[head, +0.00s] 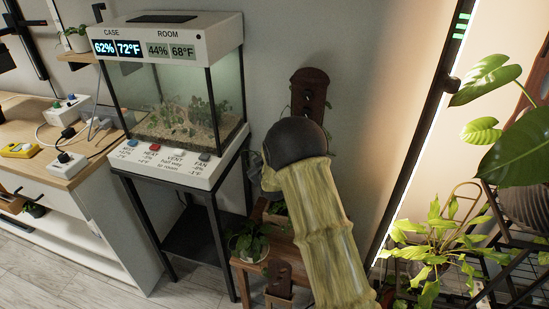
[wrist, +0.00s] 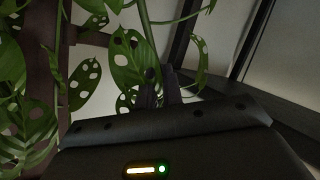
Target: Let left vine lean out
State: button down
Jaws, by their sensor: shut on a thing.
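In the wrist view a green vine with holed leaves (wrist: 130,60) hangs in front of me. Its stem (wrist: 147,30) runs down from the top edge to my gripper (wrist: 160,84). My gripper is shut on this stem, with leaves close on both sides; the exact grip point is dark and partly covered by a leaf. I cannot tell from the frames whether this is the left vine. In the head view my arm hides the gripper and most of the vine. A brown wooden post (head: 310,84) rises behind my arm.
A brown frame (wrist: 64,62) stands left of the stem in the wrist view. A glass case (head: 186,100) on a black stand is left of my arm. A potted plant (head: 250,245) sits on a low wooden stand. Leafy plants (head: 435,240) and a light strip crowd the right.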

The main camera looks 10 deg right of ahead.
jog(key=a+f, duration=0.1)
jog(key=w+a+f+n+g, duration=0.1)
jog(key=shift+a+h+p, duration=0.3)
jog(key=shift+a+h, duration=0.1)
jog(key=shift+f, duration=0.1)
jog(key=c, duration=1.8)
grip_release()
